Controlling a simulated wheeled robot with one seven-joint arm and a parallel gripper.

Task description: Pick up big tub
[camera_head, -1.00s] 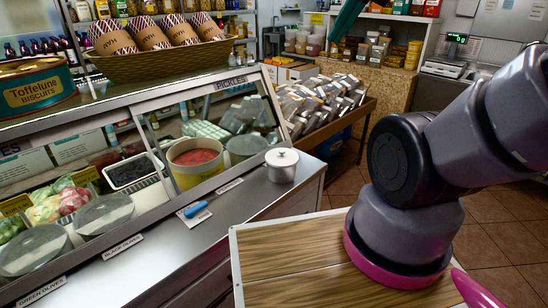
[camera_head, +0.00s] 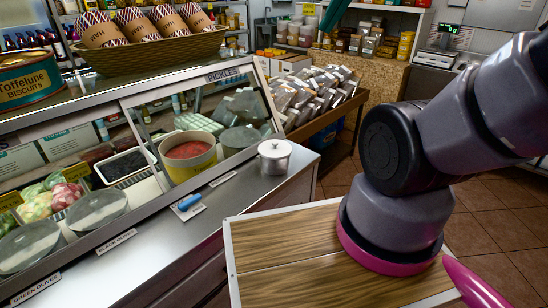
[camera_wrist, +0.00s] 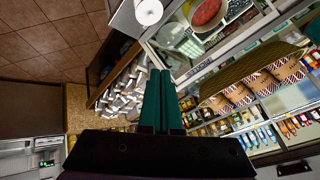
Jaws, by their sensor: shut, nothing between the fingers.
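A big cream-yellow tub (camera_head: 187,171) with red contents stands upright inside the glass display case, behind the slanted front. It also shows in the wrist view as a tub with a red top (camera_wrist: 207,12) near the upper edge. My gripper (camera_wrist: 161,73) has two teal fingers lying together, shut and empty. They are apart from the tub, in the air, with the tub beyond and to the right of the tips in the wrist view. In the head view only a teal piece like my fingers shows at the top edge; the rest is out of frame.
A basket of cones (camera_head: 150,55) and a biscuit tin (camera_head: 28,83) stand on top. A crate of packets (camera_head: 315,98) is behind.

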